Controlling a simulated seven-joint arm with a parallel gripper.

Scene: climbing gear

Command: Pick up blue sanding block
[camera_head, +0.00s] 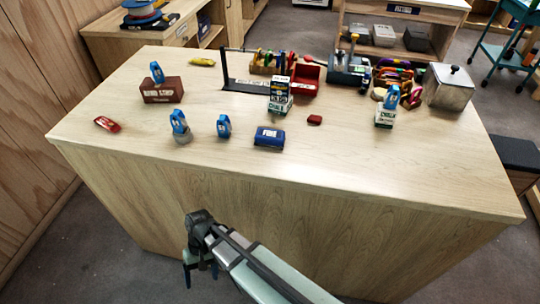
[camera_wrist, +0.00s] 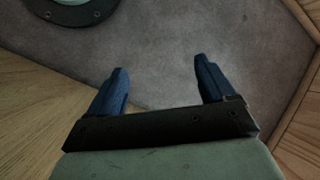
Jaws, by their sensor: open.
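The blue sanding block (camera_head: 269,138) lies flat near the front middle of the wooden table (camera_head: 380,165) in the head view, with a pale label on it. My gripper (camera_head: 200,270) hangs low in front of the table, below the level of its top and well apart from the block. In the wrist view, my gripper (camera_wrist: 160,70) has its two blue fingers spread, with nothing between them. The wrist view shows floor and wood panels, and the block is not in that view.
A blue device (camera_head: 224,126) stands left of the block, another (camera_head: 180,127) on a grey round base beyond it. A small red block (camera_head: 314,119) and a chalk box (camera_head: 280,96) are behind. The tabletop's front right is clear; its front edge lies between gripper and block.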

